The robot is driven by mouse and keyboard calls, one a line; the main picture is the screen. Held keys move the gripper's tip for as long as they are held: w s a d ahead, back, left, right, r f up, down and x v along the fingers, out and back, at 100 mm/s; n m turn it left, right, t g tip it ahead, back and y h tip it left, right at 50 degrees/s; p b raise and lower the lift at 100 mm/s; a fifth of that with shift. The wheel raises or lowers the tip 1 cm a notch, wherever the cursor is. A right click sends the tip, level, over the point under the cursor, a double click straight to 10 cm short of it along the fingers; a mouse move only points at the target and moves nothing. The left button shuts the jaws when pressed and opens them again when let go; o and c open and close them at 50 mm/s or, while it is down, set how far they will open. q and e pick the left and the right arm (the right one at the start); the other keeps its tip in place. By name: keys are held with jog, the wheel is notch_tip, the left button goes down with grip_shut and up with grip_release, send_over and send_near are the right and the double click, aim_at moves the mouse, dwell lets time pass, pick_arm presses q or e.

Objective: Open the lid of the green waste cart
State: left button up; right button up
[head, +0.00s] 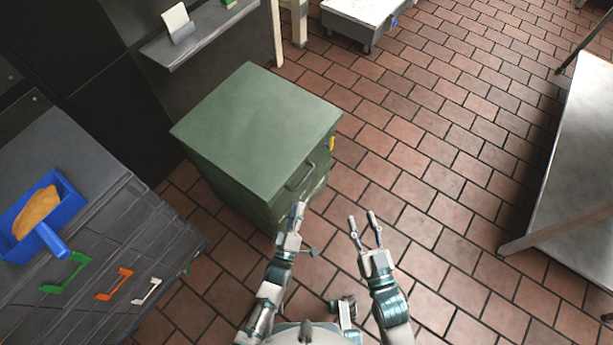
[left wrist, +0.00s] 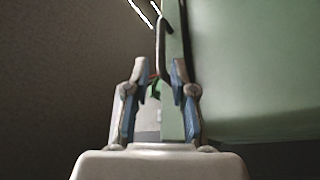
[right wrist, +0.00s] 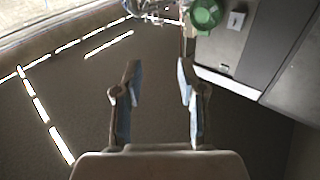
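The green waste cart (head: 225,195) stands in front of me with its flat green lid (head: 255,130) lying shut. A dark bar handle (head: 301,178) sits at the cart's near right side, close to the lid edge. My left gripper (head: 299,208) is just below this handle in the head view. In the left wrist view my left gripper (left wrist: 158,72) is open, and the handle (left wrist: 160,45) shows just beyond and between its fingertips, not clasped. My right gripper (head: 362,217) is open and empty over the floor, right of the cart; its spread fingers also show in the right wrist view (right wrist: 157,75).
A grey drawer unit (head: 90,215) with coloured handles stands at the left, bearing a blue scoop (head: 62,195). A wall shelf (head: 200,40) is behind the cart. A metal table (head: 575,170) stands at the right. The tiled floor (head: 430,150) between is clear.

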aim_at(306, 177)
pick_arm(q)
jog(key=x, duration=0.3)
jog(key=b+x, duration=0.1)
jog(key=x, duration=0.2)
jog(key=b+x, duration=0.1)
jog(key=x, duration=0.3)
jog(key=shift+w+a+f, duration=0.1)
jog(key=shift+w+a, duration=0.15)
jog(key=shift+a, duration=0.1)
jog(key=shift+w+d, duration=0.15)
jog(key=shift+d, duration=0.3)
jog(key=shift+c, duration=0.3)
grip_shut()
jog(key=shift+a, duration=0.25)
pick_arm(e)
jog(key=r+t, duration=0.2)
jog(key=r, duration=0.1)
jog(key=s+r+t, duration=0.1)
jog(key=t, duration=0.1)
jog(key=shift+a+r+y, duration=0.2)
jog(key=shift+a+y, duration=0.05)
jog(key=shift+y, duration=0.05)
